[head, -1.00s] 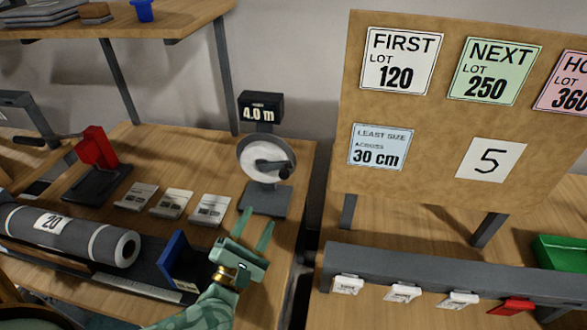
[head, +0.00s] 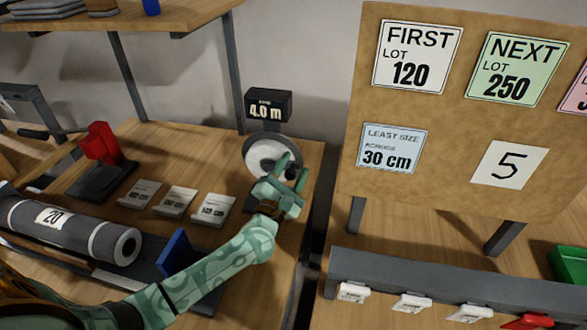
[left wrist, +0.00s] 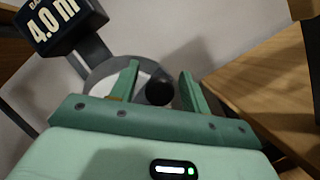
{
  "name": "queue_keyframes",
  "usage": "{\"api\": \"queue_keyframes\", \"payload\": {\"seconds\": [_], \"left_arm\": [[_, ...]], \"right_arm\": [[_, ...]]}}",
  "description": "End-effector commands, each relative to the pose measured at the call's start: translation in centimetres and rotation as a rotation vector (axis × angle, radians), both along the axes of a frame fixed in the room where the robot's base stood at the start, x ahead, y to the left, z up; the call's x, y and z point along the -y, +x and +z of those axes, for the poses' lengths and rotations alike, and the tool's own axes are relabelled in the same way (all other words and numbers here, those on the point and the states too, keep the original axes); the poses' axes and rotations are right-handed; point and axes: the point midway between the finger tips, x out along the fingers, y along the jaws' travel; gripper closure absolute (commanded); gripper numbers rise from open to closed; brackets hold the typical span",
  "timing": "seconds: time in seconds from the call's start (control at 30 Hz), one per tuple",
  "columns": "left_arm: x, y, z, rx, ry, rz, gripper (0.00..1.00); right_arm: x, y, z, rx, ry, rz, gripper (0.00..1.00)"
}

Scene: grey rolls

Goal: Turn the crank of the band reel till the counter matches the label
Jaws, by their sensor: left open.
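The band reel (head: 259,154) is a pale disc on a grey stand at the back of the wooden table. Its black counter box (head: 268,105) reads 4.0 m. My left gripper (head: 288,168) is open in front of the reel and hides part of its crank and stand. In the left wrist view the dark round crank knob (left wrist: 159,92) shows between the two open fingers (left wrist: 157,88); I cannot tell if they touch it. The counter also shows in the left wrist view (left wrist: 52,25). My right gripper is not in view.
A grey roll (head: 70,232) labelled 20 lies at left, near a blue block (head: 175,252) and a red device (head: 100,145). Several label stacks (head: 176,201) lie before the reel. A board (head: 440,190) with cards, including FIRST LOT 120 and 30 cm, stands at right.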

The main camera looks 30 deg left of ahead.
Motion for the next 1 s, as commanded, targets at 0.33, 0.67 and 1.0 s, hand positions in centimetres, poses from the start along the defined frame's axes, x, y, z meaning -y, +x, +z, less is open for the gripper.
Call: {"api": "queue_keyframes", "payload": {"seconds": [0.33, 0.67, 1.0], "left_arm": [[-0.02, 0.47, 0.15, 0.0, -0.001, 0.0, 0.53], [-0.06, 0.45, 0.14, 0.0, 0.001, 0.002, 1.0], [-0.08, 0.44, 0.1, -0.002, 0.009, 0.002, 1.0]], "right_arm": [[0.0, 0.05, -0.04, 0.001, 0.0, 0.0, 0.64], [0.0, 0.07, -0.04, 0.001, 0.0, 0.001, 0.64], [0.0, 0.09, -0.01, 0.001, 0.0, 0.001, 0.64]]}}
